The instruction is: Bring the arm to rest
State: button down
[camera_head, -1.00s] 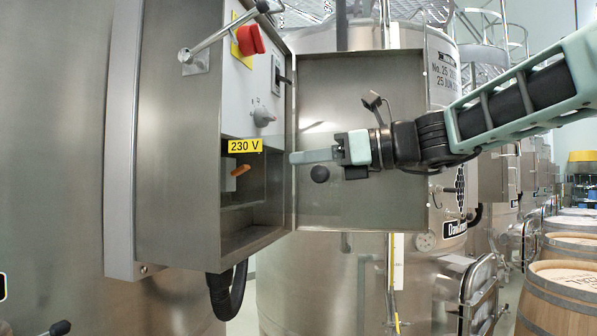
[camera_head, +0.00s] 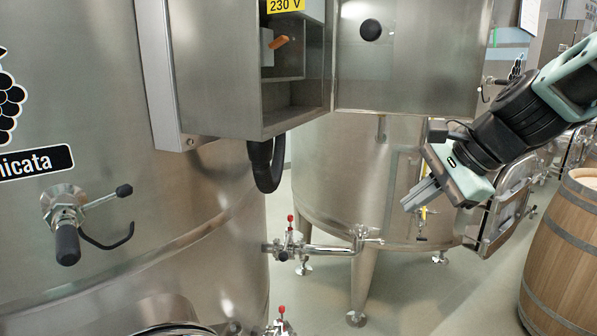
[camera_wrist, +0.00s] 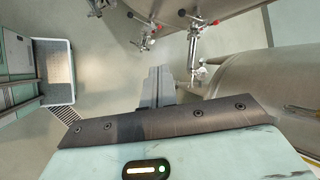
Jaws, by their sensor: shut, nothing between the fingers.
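My gripper (camera_head: 420,195) is at the right in the head view, in front of a steel vat. It points down and to the left, with its fingers together and empty. In the wrist view the shut fingers (camera_wrist: 158,88) point away over the floor. My arm comes in from the right edge of the head view. The gripper appears apart from everything around it.
Pipe valves (camera_head: 290,245) sit low between the vats (camera_head: 335,160). A wooden barrel (camera_head: 565,250) stands at right. Floor shows between.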

jog(key=s+d+f+n+g+h, duration=0.2)
jog(key=s+d+f+n+h, duration=0.4)
jog(key=s+d+f+n, duration=0.7)
jog(key=s+a+f+n+g+b, duration=0.1)
jog(key=s+a+n, duration=0.3)
jog(key=a, duration=0.5)
jog(key=s+a+f+n+g+b, duration=0.1)
jog(key=s+a+n, duration=0.3)
jog(key=s+a, duration=0.4)
jog(key=shift+a+f+n+g+y+b, duration=0.3)
jog(key=shift+a+f+n+b, duration=0.15)
jog(key=shift+a+b, duration=0.4)
